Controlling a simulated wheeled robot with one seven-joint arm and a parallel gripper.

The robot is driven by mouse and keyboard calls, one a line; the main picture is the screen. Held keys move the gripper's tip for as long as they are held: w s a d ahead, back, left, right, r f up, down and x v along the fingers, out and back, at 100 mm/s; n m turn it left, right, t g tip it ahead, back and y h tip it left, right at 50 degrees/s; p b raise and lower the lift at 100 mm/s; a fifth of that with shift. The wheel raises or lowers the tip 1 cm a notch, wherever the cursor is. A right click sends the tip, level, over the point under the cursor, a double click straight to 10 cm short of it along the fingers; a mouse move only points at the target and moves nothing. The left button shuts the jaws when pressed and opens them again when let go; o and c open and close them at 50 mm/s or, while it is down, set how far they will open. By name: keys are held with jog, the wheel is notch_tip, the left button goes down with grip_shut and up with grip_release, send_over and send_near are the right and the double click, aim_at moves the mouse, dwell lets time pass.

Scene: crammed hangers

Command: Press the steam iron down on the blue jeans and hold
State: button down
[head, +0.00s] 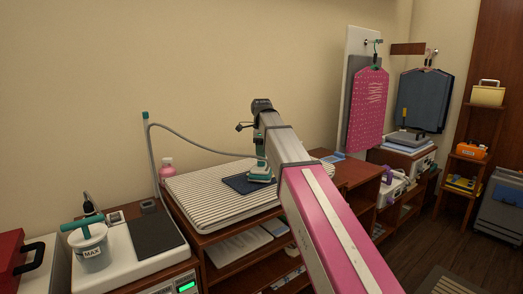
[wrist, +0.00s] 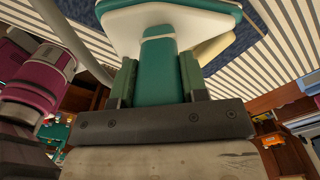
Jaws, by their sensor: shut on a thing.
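The steam iron (head: 260,173), white and teal, stands over the right part of the dark blue jeans (head: 236,185), which lie folded flat on the striped ironing board (head: 200,196). In the head view its base appears to meet the cloth; I cannot tell how firmly. My gripper (wrist: 160,78) is shut on the iron's teal handle (wrist: 158,62), one green finger on each side. In the wrist view the iron's pale body (wrist: 120,20) hides much of the jeans (wrist: 226,55). My arm partly hides the board's right side in the head view.
A hose runs from a post (head: 150,150) to the iron. A pink bottle (head: 166,168) stands behind the board. A white station with a MAX cup (head: 92,247) is at left. A pink garment (head: 367,110) and a dark garment (head: 420,100) hang at right.

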jog(key=shift+f, duration=0.5)
dwell(2.8)
jog(key=shift+r, duration=0.1)
dwell(2.3)
jog(key=shift+r, duration=3.5)
